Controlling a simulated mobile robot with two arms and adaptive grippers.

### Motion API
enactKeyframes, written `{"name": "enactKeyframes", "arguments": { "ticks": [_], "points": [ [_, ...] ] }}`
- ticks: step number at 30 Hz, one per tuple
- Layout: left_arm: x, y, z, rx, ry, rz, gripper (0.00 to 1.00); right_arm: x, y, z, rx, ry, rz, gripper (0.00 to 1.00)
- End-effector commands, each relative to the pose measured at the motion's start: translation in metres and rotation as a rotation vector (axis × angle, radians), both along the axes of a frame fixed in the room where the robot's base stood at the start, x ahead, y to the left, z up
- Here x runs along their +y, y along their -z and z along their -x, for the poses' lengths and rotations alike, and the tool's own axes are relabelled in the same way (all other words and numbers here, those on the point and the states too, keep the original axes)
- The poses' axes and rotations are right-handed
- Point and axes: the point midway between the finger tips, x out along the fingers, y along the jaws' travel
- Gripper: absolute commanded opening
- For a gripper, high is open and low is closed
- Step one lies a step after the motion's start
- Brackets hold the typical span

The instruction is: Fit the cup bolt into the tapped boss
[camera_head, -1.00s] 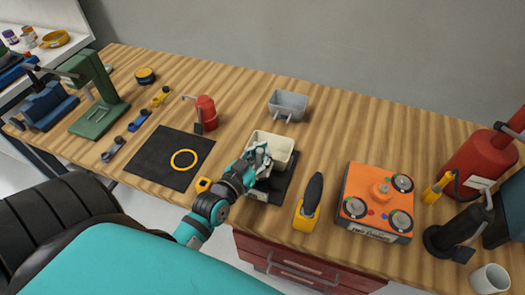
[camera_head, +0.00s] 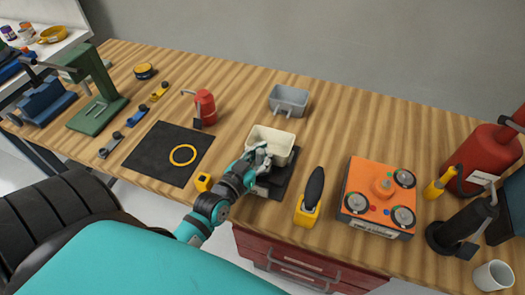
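My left gripper (camera_head: 261,158) is at the front left of a cream bucket cup (camera_head: 279,136) that sits on a dark fixture block (camera_head: 283,183). Its fingers are small and overlap the cup's front wall, so I cannot tell whether they are open or shut, or whether they hold a bolt. The cup bolt and the tapped boss cannot be made out; the gripper covers the front of the cup. My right gripper is not in view.
A grey bin (camera_head: 289,99) stands behind the cup. A yellow-black tool (camera_head: 311,199) and an orange box with dials (camera_head: 380,193) are to the right. A black mat with a yellow ring (camera_head: 183,154) lies left, with a red oil can (camera_head: 205,108) behind.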

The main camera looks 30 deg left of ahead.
Motion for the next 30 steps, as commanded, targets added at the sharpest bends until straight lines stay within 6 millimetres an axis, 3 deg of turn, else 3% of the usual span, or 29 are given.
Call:
{"name": "enactKeyframes", "arguments": {
  "ticks": [16, 24, 30],
  "points": [
    [0.000, 0.013, 0.000, -0.001, 0.000, -0.001, 0.00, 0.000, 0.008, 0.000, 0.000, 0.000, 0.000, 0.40],
    [0.000, 0.012, 0.000, 0.000, 0.000, -0.001, 0.35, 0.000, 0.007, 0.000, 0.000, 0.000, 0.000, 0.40],
    [0.000, 0.012, 0.000, 0.000, 0.000, -0.001, 0.35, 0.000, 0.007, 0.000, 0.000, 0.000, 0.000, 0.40]
  ]
}}
